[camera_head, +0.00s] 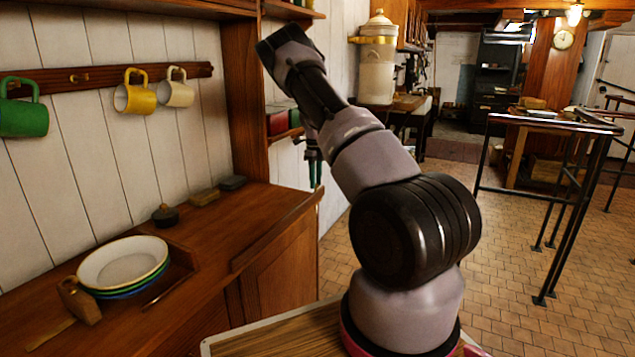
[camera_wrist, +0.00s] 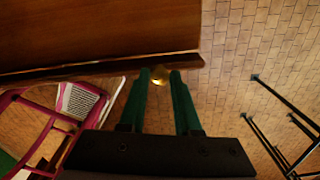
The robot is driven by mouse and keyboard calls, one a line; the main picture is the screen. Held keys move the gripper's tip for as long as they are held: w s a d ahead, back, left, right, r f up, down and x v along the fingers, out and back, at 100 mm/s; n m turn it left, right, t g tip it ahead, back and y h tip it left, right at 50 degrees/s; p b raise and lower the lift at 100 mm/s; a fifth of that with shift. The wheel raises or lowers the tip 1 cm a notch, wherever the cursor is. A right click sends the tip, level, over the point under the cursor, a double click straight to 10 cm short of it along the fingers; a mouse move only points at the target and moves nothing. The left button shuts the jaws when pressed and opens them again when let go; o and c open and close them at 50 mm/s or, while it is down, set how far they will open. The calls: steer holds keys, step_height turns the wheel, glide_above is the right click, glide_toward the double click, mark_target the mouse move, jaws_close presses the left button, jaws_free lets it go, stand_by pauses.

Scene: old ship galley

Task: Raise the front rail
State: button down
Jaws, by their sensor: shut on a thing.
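The front rail (camera_head: 278,232) is a long wooden strip along the front edge of the wooden counter. In the wrist view it is the dark strip (camera_wrist: 100,67) across the picture. A small brass-coloured knob (camera_wrist: 159,75) shows at the rail, between the green fingertips. My gripper (camera_head: 315,182) points down at the far right end of the rail, partly hidden by my arm. In the wrist view my gripper (camera_wrist: 160,76) has its two green fingers on either side of the knob, shut on it. I cannot tell how far the rail is raised.
Stacked plates (camera_head: 123,262) sit in a recess of the counter (camera_head: 205,232). A dark lidded pot (camera_head: 165,215) and small blocks stand behind. Mugs (camera_head: 140,97) hang on the wall. Black metal railings (camera_head: 560,125) stand at right. The tiled floor (camera_head: 500,255) between is clear.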

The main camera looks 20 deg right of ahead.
stand_by(0.4)
steer(key=c, duration=0.6)
jaws_free()
step_height(320, 180, up, 11)
steer(key=shift+f, duration=0.15)
steer(key=shift+w, duration=0.1)
